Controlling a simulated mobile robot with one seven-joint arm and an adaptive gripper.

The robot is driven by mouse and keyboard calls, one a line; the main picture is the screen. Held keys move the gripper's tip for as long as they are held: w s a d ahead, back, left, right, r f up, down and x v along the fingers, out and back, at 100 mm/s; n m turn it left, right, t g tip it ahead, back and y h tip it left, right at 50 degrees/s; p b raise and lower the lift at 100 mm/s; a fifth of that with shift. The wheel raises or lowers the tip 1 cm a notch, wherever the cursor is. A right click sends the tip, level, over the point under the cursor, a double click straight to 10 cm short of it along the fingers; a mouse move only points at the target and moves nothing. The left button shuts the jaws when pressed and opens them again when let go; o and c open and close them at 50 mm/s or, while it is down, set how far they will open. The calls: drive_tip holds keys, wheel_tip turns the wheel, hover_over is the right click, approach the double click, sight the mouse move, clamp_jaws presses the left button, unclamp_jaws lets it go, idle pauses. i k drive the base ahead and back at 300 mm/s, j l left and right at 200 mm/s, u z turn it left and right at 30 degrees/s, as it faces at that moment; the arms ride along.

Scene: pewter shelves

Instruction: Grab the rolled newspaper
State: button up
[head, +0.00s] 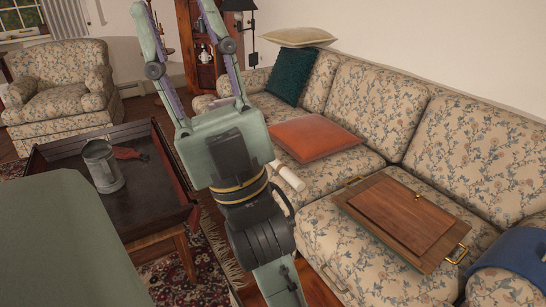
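A short pale roll (288,176), which looks like the end of the rolled newspaper, shows at the front of the sofa seat. The rest of it is hidden behind my wrist, so I cannot tell its full length. My gripper (179,25) is raised in front of the camera, left of the roll, with its fingers pointing up in the picture. The two green fingers with purple inner faces are spread apart, with nothing seen between them.
The floral sofa (365,105) holds an orange cushion (315,138), a teal cushion (291,75), a cream cushion (298,37) and a wooden tray (410,215). A dark tray-top table (75,160) carries a metal tankard (103,167). A floral armchair (62,85) stands behind it.

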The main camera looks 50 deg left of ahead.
sight(297, 183)
drive_tip(key=i+j, duration=0.1)
drive_tip(key=j, duration=1.5)
drive_tip(key=i+j, duration=0.15)
drive_tip(key=j, duration=0.65)
